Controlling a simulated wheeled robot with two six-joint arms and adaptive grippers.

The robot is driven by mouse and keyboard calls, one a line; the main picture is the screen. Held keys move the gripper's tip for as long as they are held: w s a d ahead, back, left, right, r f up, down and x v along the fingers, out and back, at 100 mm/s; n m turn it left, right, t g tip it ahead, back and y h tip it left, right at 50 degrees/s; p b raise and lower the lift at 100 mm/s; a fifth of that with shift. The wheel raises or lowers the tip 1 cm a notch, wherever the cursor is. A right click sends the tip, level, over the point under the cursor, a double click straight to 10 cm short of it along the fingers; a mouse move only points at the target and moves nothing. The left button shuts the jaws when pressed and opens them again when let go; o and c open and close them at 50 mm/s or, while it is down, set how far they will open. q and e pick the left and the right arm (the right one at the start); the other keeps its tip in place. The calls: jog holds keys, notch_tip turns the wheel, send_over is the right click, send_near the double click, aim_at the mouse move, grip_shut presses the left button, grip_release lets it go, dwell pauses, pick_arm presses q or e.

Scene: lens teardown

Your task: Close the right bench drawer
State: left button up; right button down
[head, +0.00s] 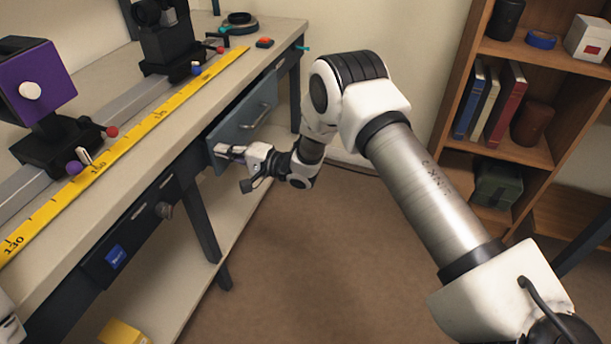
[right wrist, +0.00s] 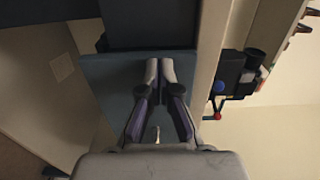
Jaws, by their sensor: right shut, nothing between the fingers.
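In the right wrist view, the shut fingertips (right wrist: 160,70) lie over the blue-grey panel (right wrist: 105,88). Whether they touch it is not clear. My left gripper is not in view.
The bench top (head: 190,108) carries a yellow ruler (head: 130,140), a rail with black mounts and a purple block (head: 38,82). A dark drawer (head: 140,222) with a round knob is nearer. A wooden shelf (head: 545,165) stands at right. The floor between is clear.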

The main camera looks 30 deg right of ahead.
jog(key=shift+b+x, duration=0.3)
jog(key=shift+x, duration=1.2)
jog(key=shift+r, duration=0.1)
jog(key=shift+r, duration=0.1)
